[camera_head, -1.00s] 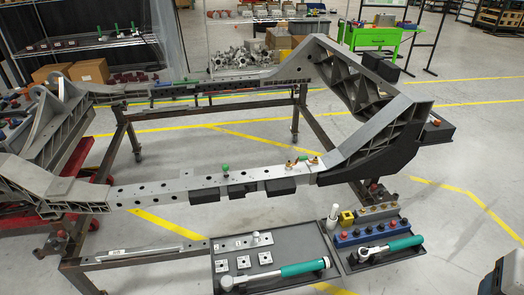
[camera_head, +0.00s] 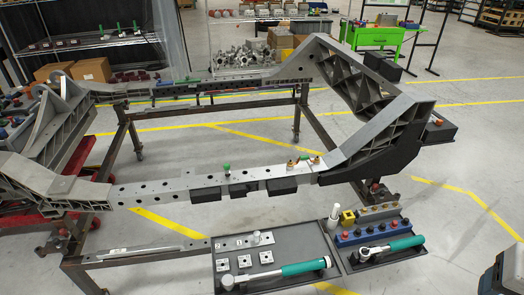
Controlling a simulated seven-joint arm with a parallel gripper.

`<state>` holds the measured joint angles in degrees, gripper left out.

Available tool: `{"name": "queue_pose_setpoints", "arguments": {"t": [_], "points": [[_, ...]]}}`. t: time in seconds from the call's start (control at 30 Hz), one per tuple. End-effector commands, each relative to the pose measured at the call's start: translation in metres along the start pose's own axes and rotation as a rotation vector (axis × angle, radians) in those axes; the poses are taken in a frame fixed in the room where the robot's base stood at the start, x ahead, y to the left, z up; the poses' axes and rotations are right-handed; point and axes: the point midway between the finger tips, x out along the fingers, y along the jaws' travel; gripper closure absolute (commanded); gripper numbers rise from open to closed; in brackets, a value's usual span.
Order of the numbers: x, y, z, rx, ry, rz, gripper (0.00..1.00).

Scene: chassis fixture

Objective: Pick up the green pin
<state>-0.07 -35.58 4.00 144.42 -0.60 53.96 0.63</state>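The green pin (camera_head: 226,168) stands upright in the near rail of the grey chassis (camera_head: 160,191), around the middle of that rail. Its green head shows above the rail's top face; any lower part is hidden in the rail. My gripper's fingers are not in view. A dark and grey shape (camera_head: 510,270) at the lower right edge may be part of my arm, well apart from the pin.
In front, dark trays (camera_head: 297,240) hold green-handled torque wrenches (camera_head: 304,268), plates and sockets.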

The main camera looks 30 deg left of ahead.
Motion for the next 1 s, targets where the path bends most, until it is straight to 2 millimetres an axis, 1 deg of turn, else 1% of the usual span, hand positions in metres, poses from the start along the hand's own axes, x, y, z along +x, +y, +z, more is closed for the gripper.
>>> {"name": "queue_pose_setpoints", "arguments": {"t": [0.17,0.27,0.47,0.77,1.0], "points": [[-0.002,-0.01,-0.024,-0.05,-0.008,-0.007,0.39],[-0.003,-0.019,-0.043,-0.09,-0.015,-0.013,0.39],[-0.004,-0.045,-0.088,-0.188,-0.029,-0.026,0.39],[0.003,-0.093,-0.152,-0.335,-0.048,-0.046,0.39],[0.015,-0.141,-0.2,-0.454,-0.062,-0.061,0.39]]}}
